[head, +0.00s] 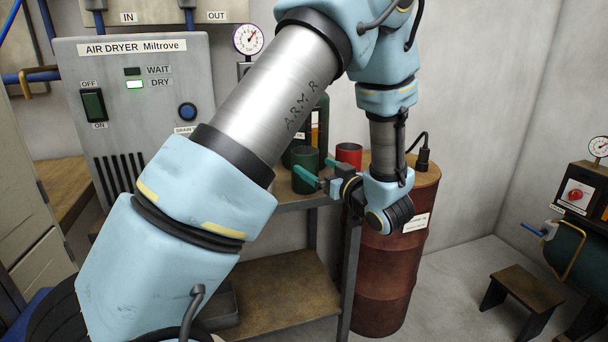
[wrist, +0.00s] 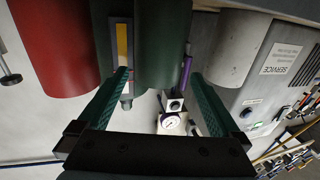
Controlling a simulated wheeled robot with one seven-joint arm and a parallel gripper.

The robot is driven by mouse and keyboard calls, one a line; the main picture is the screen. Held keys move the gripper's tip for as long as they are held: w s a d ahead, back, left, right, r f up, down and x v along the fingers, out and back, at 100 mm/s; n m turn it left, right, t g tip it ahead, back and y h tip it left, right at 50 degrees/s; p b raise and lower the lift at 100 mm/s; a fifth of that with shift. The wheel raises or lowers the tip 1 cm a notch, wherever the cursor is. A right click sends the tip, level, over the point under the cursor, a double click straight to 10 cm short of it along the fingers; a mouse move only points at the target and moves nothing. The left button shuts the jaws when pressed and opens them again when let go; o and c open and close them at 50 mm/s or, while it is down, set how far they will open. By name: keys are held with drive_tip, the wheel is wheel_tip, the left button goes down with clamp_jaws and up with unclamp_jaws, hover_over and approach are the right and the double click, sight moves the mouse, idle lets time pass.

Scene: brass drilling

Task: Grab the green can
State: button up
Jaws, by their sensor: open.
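The green can (head: 305,170) stands on the upper shelf of a small brown-topped stand, left of a red can (head: 349,153). In the wrist view, which looks upside down, the green can (wrist: 163,45) fills the upper middle, in line with the gap between my fingers. My gripper (head: 319,171) has teal fingers, held apart and pointing toward the can; one fingertip overlaps the can's front in the head view. My gripper in the wrist view (wrist: 158,74) is open and holds nothing. I cannot tell whether the fingertips touch the can.
The red can (wrist: 55,45) and a grey cylinder (wrist: 243,45) flank the green can in the wrist view. A darker green object with a yellow strip (wrist: 122,42) is close behind. A rusty drum (head: 385,275) stands right of the stand. The air dryer (head: 165,55) is at left.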

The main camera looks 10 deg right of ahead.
drive_tip(key=shift+p+x, duration=0.65)
drive_tip(key=shift+x, duration=2.75)
drive_tip(key=shift+d+r, duration=0.1)
drive_tip(key=shift+d, duration=0.05)
drive_tip(key=c, duration=1.2)
